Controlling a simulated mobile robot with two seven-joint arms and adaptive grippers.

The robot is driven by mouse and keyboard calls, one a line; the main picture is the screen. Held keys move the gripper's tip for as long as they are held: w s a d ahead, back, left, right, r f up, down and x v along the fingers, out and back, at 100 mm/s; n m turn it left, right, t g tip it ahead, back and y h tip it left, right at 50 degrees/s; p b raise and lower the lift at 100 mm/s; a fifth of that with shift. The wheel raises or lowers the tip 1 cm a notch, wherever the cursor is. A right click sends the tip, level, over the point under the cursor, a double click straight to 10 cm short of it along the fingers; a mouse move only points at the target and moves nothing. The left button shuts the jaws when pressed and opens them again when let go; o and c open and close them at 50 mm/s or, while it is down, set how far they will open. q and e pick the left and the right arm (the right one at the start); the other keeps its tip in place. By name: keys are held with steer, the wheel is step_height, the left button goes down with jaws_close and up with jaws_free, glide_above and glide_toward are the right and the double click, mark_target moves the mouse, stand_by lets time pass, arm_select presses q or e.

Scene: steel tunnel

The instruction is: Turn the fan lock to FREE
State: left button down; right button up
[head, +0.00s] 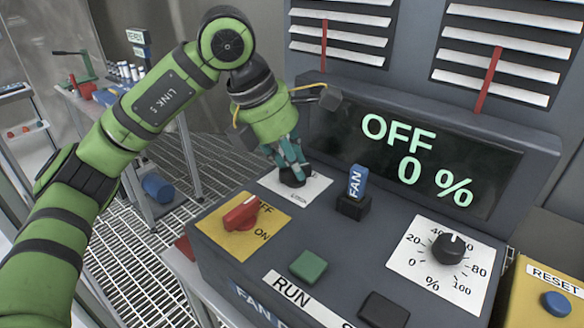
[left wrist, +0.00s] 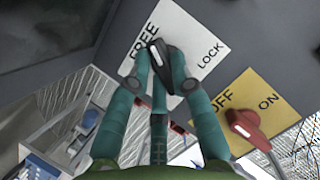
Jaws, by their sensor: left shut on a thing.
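The fan lock is a black knob (left wrist: 152,38) on a white plate (left wrist: 205,32) marked FREE and LOCK in the left wrist view. My left gripper (left wrist: 162,82) is shut on this knob, its teal fingers on both sides of it. The knob's upper end lies close to the word FREE; its exact pointing is hard to tell, as the fingers cover its lower part. In the head view my left gripper (head: 291,167) comes down on the knob (head: 294,180), which is partly hidden, and the plate (head: 314,188) shows around it. My right gripper is not in view.
A red OFF/ON switch (head: 241,214) on a yellow plate sits just beside the lock. A blue FAN tag (head: 357,182) stands on its other side. The display (head: 412,155) reads OFF, 0 %. A green button (head: 308,265), black dial (head: 448,248) and blue RESET button (head: 557,304) are nearer.

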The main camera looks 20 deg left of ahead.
arm_select(q)
steer(key=n+y+b, duration=0.1)
steer(key=n, duration=0.1)
steer(key=n+t+b, duration=0.1)
steer(key=n, duration=0.2)
steer(key=shift+s+n+y, duration=0.2)
steer(key=shift+n+y, duration=0.1)
steer(key=shift+y, duration=0.1)
stand_by(0.4)
steer(key=c, duration=1.1)
jaws_free()
steer(key=shift+r, duration=0.1)
steer(key=v, duration=1.1)
steer(key=shift+s+r, duration=0.35)
